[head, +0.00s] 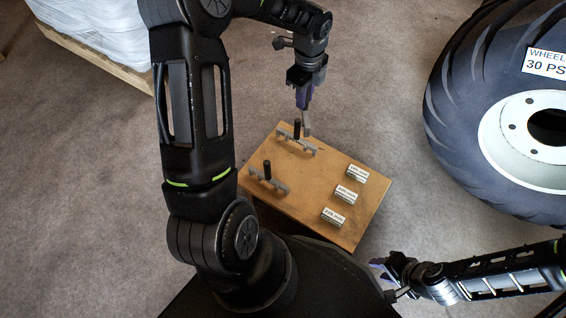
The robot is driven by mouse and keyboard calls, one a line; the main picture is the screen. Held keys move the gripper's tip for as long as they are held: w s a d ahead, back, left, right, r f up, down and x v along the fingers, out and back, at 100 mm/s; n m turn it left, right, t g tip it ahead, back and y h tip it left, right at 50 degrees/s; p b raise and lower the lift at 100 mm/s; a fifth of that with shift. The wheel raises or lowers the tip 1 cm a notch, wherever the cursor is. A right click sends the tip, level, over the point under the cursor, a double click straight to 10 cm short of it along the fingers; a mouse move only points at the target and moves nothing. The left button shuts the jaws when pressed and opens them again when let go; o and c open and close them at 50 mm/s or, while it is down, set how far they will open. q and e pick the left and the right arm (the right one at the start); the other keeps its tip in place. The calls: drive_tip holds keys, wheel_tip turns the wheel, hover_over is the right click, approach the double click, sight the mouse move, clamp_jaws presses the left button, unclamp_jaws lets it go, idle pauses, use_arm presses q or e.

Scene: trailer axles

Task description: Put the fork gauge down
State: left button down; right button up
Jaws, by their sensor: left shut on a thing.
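Two grey fork gauges with upright black handles are on the wooden board. My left gripper (302,122) reaches down from above and is shut on the black handle of the far fork gauge (308,149). That gauge's grey bar is at the board's far left part; whether it touches the board is too small to tell. The near fork gauge (269,180) stands at the board's left edge, apart from any gripper. My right gripper (379,266) is low at the right, off the board and away from the gauges; its fingers are too small to judge.
Several small white labelled blocks, such as the middle one (346,195), sit along the right of the wooden board (300,195). A large tyre (470,150) with a white rim stands at the right. A wrapped pallet (100,35) is at the far left. Carpeted floor lies between them.

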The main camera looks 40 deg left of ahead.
use_arm(q)
drive_tip(key=s+a+f+m, duration=0.2)
drive_tip(key=s+f+m, duration=0.1)
drive_tip(key=s+m, duration=0.3)
drive_tip(key=shift+s+a+f+m, duration=0.15)
drive_tip(key=shift+s+f+m, duration=0.05)
drive_tip(key=shift+m, duration=0.6)
drive_tip(key=shift+f, duration=0.1)
use_arm(e)
drive_tip(key=shift+f, duration=0.15)
